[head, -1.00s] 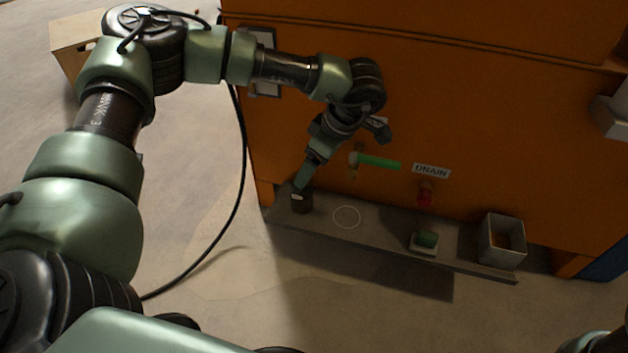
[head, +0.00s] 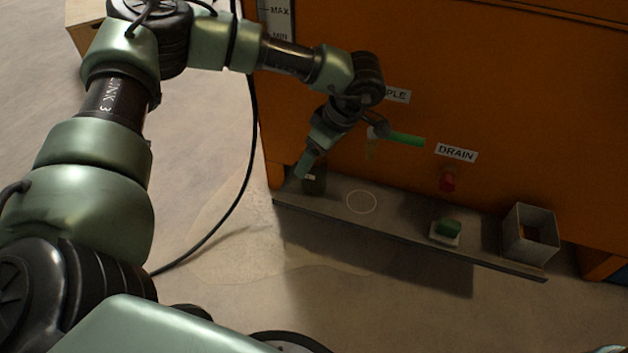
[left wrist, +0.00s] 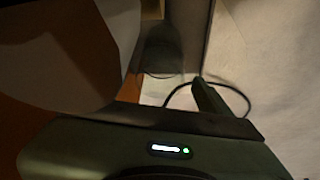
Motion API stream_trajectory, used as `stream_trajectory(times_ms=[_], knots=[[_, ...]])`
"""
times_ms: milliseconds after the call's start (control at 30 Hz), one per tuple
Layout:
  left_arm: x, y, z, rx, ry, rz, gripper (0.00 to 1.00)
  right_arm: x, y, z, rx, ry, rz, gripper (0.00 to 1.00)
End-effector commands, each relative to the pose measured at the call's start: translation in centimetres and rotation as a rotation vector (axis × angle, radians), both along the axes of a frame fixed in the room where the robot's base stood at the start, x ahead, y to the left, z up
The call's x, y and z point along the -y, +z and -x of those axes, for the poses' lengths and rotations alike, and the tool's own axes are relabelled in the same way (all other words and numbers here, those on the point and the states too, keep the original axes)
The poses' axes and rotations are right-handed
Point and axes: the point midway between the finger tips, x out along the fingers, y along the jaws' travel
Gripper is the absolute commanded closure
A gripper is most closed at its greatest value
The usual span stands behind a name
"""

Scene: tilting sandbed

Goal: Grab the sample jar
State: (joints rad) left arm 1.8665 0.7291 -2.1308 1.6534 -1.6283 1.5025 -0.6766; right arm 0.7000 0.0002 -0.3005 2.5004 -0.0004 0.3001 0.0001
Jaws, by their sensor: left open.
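A small dark jar (head: 315,183) with a pale label patch stands upright at the left end of the grey shelf (head: 400,228). The gripper partly covers it in the head view. My left gripper (head: 304,168) is open, pointing down just above and beside the jar. In the left wrist view the jar (left wrist: 161,48) shows dim and dark beyond the fingers. One finger (left wrist: 207,97) is at the right of it, and a large blurred shape covers the left side. I cannot tell if a finger touches the jar. My right gripper is not in view.
A white circle (head: 361,201) marks bare shelf right of the jar. Above it is a green-handled valve (head: 405,139) on the orange wall. A black cable (head: 243,190) hangs at left.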

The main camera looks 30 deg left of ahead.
Motion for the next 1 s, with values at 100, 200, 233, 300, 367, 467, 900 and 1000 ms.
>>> stream_trajectory(times_ms=[100, 200, 233, 300, 367, 467, 900, 1000], knots=[[0.0, 0.1, 0.0, 0.0, 0.0, 0.0, 0.2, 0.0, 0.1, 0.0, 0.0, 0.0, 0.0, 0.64], [0.0, 0.1, 0.0, 0.0, 0.0, 0.0, 0.45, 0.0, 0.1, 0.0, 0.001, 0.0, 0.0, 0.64], [0.0, 0.1, 0.0, 0.0, 0.0, 0.0, 0.53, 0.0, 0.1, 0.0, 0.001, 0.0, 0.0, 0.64], [0.0, 0.1, 0.0, 0.0, 0.0, 0.0, 0.72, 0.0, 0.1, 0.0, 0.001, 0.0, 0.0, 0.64], [0.0, 0.1, 0.0, 0.0, 0.0, 0.0, 0.89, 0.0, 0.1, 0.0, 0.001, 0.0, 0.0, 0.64], [0.0, 0.1, 0.0, 0.0, 0.0, 0.0, 1.0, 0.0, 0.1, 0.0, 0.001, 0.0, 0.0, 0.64], [0.0, 1.9, 0.0, 0.0, 0.0, 0.0, 1.0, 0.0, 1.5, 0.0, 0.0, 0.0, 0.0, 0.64], [0.1, 3.6, 0.0, 0.001, 0.0, 0.001, 1.0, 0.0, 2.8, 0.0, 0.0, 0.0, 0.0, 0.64]])
